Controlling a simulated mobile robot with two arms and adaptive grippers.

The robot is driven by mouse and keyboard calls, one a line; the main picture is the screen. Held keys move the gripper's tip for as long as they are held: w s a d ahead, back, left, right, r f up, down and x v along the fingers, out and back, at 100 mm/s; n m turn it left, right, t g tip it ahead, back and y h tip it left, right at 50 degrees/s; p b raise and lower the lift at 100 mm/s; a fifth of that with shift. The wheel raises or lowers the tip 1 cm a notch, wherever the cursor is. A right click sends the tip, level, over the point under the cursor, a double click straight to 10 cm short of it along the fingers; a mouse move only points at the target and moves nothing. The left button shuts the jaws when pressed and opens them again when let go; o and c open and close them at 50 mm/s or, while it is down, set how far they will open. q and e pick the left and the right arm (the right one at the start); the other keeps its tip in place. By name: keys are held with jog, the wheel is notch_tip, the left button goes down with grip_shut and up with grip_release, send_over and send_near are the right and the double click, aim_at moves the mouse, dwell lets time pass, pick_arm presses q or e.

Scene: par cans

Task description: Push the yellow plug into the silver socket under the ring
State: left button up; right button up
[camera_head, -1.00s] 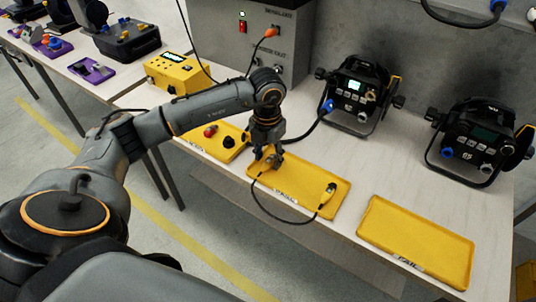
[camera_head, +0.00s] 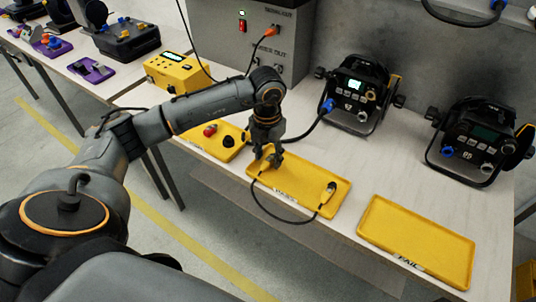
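A black cable lies looped at the middle yellow tray (camera_head: 318,203). One yellow plug (camera_head: 265,164) is at the tray's left end, and the cable's other connector (camera_head: 329,189) is at its right end. My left gripper (camera_head: 271,163) points down at the left-end plug, with its fingers beside it. The fingers partly hide the plug, so I cannot tell whether they grip it. The left par can (camera_head: 352,96) stands behind, with a lit screen and small round sockets on its panel. Which socket is the silver one under the ring is too small to tell. My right gripper is out of view.
A blue plug (camera_head: 327,106) is at the left par can's side. A second par can (camera_head: 477,143) stands at right. An empty yellow tray (camera_head: 417,239) lies in front. Another tray (camera_head: 213,139) holds red and black parts. A yellow tester (camera_head: 180,73) and grey power box (camera_head: 262,38) stand at left.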

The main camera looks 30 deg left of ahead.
aim_at(268, 159)
pick_arm(q)
grip_shut()
jog(key=shift+r+p, duration=1.7)
jog(key=shift+r, duration=0.8)
